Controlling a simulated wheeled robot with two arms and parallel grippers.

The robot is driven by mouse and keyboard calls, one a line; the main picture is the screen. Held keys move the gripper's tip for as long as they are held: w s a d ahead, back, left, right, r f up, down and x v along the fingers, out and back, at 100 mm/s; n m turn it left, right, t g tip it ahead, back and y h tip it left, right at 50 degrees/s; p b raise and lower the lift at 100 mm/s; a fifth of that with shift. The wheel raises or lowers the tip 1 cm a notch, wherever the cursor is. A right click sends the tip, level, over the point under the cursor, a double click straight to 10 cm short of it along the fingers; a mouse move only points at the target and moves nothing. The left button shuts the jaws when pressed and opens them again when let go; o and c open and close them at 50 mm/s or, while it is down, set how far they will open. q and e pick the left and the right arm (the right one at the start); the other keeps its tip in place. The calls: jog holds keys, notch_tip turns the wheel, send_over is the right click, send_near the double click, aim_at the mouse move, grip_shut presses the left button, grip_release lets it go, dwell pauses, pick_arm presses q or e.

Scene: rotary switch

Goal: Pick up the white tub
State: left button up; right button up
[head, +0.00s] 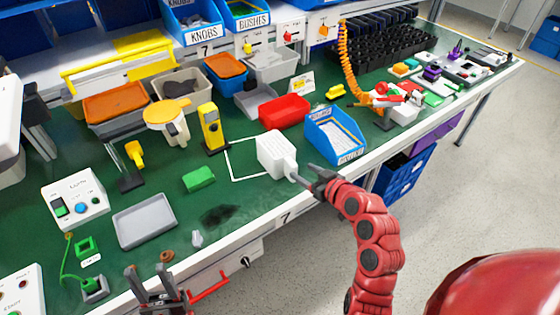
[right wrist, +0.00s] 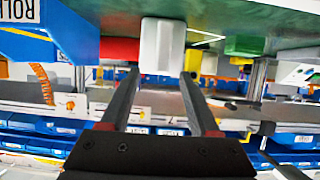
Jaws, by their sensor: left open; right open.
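In the right wrist view the tub (right wrist: 162,45) is straight ahead, between the lines of the two fingers. My right gripper (head: 303,176) is open at the tub's front right side, with its fingertips close to it. In the right wrist view the open fingers (right wrist: 159,74) reach the tub's near end; I cannot tell whether they touch it. My left gripper (head: 152,285) is open and empty at the table's front edge, far from the tub.
A blue bin (head: 349,155) stands close to the tub's right. A red container (head: 284,110) is behind it. A yellow device (head: 210,128) and a green block (head: 199,179) are to its left. A grey tray (head: 145,227) lies further left.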

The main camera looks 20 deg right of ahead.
aim_at(296, 169)
jog(key=shift+w+a+f, duration=0.2)
jog(key=shift+w, duration=0.45)
jog(key=p+x, duration=0.2)
jog(key=x, duration=0.2)
jog(key=shift+w+a+f, duration=0.15)
jog(key=shift+a+f, duration=0.1)
jog(key=shift+w+a+f, duration=0.1)
jog(key=shift+w+f, duration=0.1)
jog(key=shift+w, duration=0.1)
grip_shut()
